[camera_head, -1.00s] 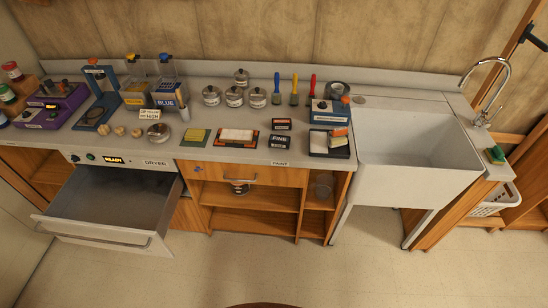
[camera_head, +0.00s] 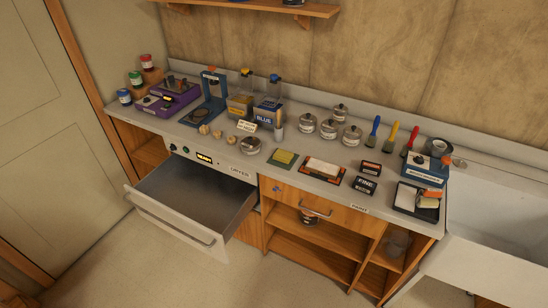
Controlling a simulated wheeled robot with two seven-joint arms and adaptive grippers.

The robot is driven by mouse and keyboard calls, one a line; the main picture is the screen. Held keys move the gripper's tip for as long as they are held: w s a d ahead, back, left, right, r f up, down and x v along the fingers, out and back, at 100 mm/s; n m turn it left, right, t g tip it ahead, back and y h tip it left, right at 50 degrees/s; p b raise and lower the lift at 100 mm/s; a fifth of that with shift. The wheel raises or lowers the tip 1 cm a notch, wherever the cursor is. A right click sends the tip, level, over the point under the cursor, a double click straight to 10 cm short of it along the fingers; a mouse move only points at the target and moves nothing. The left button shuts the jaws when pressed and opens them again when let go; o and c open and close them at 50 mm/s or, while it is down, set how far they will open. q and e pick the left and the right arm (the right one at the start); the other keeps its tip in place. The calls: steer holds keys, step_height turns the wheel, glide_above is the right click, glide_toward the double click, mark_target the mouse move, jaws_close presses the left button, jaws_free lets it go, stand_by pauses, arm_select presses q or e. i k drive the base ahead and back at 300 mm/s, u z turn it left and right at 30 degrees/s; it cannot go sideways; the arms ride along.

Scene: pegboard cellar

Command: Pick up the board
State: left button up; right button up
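No thing in view is clearly marked as the board. A flat white slab (camera_head: 322,166) lies on a dark red-brown base (camera_head: 313,176) on the counter, left of two small dark boxes. A flat green and yellow piece (camera_head: 284,157) lies to its left. I cannot tell whether either one is the board. Neither of my grippers is in the head view.
The dryer drawer (camera_head: 200,195) is pulled out empty below the counter (camera_head: 225,155). Jars, two hoppers (camera_head: 266,113), spatulas (camera_head: 373,131) and a black tray (camera_head: 415,208) crowd the counter. The sink (camera_head: 500,225) is right. The floor is clear.

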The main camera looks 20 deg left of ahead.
mark_target(324, 169)
steer(key=u, duration=0.6)
steer(key=i, duration=0.7)
steer(key=u, duration=0.35)
